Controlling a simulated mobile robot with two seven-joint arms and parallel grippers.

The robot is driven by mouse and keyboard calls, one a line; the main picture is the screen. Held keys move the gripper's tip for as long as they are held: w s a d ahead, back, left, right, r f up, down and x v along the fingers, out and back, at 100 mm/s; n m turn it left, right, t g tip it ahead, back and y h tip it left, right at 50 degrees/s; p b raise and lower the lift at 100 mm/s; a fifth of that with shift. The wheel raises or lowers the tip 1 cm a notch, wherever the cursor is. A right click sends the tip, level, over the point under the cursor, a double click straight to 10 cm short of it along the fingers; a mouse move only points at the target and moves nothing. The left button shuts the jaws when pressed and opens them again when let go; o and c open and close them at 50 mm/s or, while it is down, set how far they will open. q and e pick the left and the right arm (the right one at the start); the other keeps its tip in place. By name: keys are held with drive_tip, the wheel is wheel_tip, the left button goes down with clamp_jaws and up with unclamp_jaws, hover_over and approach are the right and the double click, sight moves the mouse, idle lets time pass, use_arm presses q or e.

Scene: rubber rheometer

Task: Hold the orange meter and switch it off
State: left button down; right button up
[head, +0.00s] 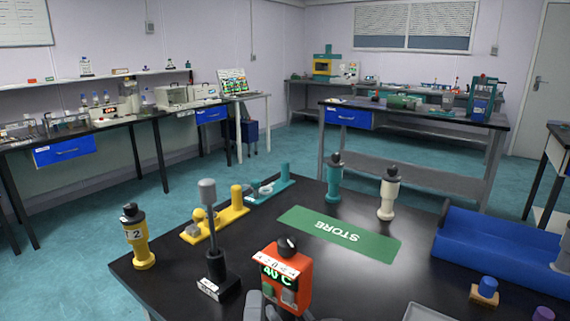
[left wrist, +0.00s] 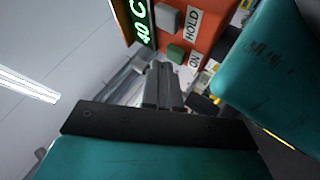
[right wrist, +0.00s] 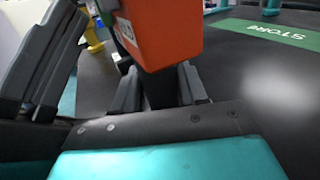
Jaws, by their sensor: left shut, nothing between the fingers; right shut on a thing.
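The orange meter (head: 299,281) is upright at the front of the dark table. A black round part sits on top. Its lit green display reads about 40 C. The left wrist view shows its grey button (left wrist: 168,18) beside the label HOLD and its green button (left wrist: 175,53) beside the label ON. My right gripper (right wrist: 158,84) is shut on the meter's black lower part, below the orange body (right wrist: 160,35). My left gripper (left wrist: 165,72) is shut and empty, its tips close to the green button. I cannot tell whether they touch.
A green STORE mat (head: 365,243) lies behind the meter, clear of objects. A grey-topped tool in a black stand (head: 215,262) and a yellow bottle-shaped item (head: 142,255) stand to the left. A blue rack (head: 485,240) is on the right. Teal (head: 334,185) and cream (head: 387,205) items stand behind.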

use_arm(q)
drive_tip(key=shift+w+d+f, duration=0.1)
drive_tip(key=shift+w+d, duration=0.35)
drive_tip(key=shift+d, duration=0.1)
idle(0.9)
drive_tip(key=shift+s+a+f, duration=0.15)
drive_tip(key=shift+s+a, duration=0.15)
drive_tip(key=shift+s, duration=0.15)
drive_tip(key=shift+s+a+f, duration=0.15)
drive_tip(key=shift+s+a, duration=0.1)
drive_tip(key=shift+s, duration=0.2)
drive_tip(key=shift+a, duration=0.1)
drive_tip(key=s+a, duration=0.3)
drive_tip(key=s, duration=0.1)
drive_tip(key=shift+s+a+r, duration=0.25)
drive_tip(key=shift+s+a, duration=0.1)
idle(2.0)
